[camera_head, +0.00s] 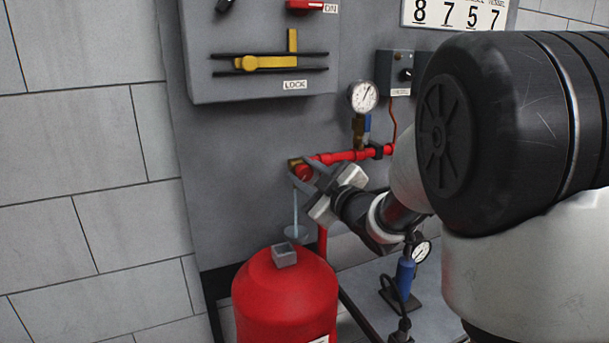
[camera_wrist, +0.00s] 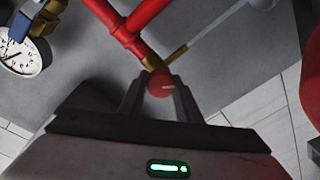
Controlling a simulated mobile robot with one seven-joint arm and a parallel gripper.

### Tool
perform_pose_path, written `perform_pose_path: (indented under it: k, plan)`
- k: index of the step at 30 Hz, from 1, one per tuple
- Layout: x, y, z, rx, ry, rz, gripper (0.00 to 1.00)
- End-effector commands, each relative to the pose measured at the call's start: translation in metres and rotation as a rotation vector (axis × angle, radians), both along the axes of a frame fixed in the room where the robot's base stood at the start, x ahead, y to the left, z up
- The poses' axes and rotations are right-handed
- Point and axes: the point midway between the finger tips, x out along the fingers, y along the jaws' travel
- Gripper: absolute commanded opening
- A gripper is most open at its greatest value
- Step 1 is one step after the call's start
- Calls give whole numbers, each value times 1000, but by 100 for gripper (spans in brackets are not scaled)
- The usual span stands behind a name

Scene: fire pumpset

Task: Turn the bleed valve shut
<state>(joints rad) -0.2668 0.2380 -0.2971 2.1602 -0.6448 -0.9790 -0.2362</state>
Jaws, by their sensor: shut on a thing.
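The bleed valve has a brass body (camera_head: 294,163) at the left end of the red pipe, with a round red knob (camera_head: 303,172). My gripper (camera_head: 302,179) is shut on the red knob, one finger on each side. In the wrist view the fingers (camera_wrist: 160,92) flank the knob. A pale stream (camera_head: 295,212) runs down below the valve to a pale patch (camera_head: 297,234).
A red tank (camera_head: 286,298) stands below the valve. A pressure gauge (camera_head: 363,97) sits above the red pipe (camera_head: 345,156). A grey panel with a yellow lever (camera_head: 268,63) hangs above. The wall on the left is clear.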

Motion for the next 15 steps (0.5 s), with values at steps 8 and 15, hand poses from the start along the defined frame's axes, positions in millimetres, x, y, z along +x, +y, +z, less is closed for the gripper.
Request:
perform_pose_path:
  k: [8,15]
  plan:
    - [0,0,-3,208,89,2,8]
    - [0,0,-3,420,178,2,8]
